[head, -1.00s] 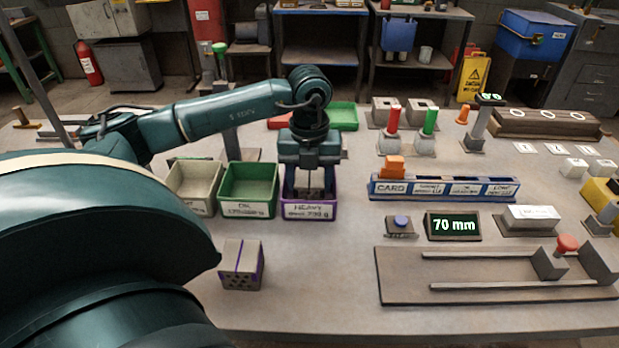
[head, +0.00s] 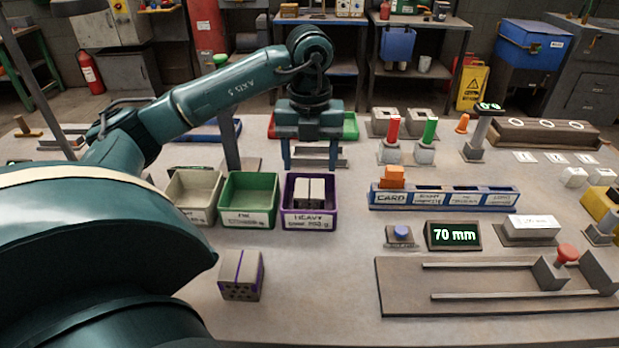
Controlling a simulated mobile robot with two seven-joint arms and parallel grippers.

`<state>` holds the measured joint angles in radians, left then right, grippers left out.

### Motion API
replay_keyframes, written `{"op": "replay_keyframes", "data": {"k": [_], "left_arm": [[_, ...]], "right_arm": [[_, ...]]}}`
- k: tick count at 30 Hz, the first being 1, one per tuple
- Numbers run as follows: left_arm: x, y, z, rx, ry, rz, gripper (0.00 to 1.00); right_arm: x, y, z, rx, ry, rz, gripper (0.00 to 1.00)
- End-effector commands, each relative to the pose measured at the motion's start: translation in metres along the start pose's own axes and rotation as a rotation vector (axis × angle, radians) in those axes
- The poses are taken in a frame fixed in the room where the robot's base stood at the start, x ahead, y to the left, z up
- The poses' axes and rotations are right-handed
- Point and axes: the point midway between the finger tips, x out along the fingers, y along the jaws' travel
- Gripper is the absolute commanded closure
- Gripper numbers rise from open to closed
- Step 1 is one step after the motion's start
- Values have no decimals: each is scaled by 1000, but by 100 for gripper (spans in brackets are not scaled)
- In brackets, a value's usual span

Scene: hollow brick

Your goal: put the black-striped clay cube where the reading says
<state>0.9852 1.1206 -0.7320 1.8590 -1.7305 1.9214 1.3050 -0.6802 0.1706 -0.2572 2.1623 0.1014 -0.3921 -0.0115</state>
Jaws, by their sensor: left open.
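The black-striped clay cube (head: 301,192), pale grey with a dark stripe across its top, sits inside the purple-rimmed bin labelled HEAVY (head: 310,221). My left gripper (head: 311,163) is open and empty above the back of that bin, fingers pointing down, apart from the cube. A green bin (head: 249,217) and a cream bin (head: 195,214) stand in a row to its left; their labels are only partly legible. A dark display (head: 454,235) reads 70 mm. A small display on a post (head: 489,106) has lit green characters too small to read surely. My right gripper is not in view.
A purple-striped cube with holes (head: 241,275) stands on the table in front of the bins. A slide fixture (head: 492,284) fills the front right. The front middle is clear.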

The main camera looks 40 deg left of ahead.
Motion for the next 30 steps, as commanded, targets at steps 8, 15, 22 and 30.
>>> {"op": "replay_keyframes", "data": {"k": [8,15,22,30], "left_arm": [[-39,0,0,-1,-1,-1,37],[-42,0,0,-1,1,1,37],[-42,0,0,-1,1,1,37],[-42,0,0,0,0,0,37]], "right_arm": [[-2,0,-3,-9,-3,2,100],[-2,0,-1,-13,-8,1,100],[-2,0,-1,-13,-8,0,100],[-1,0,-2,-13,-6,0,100]]}}
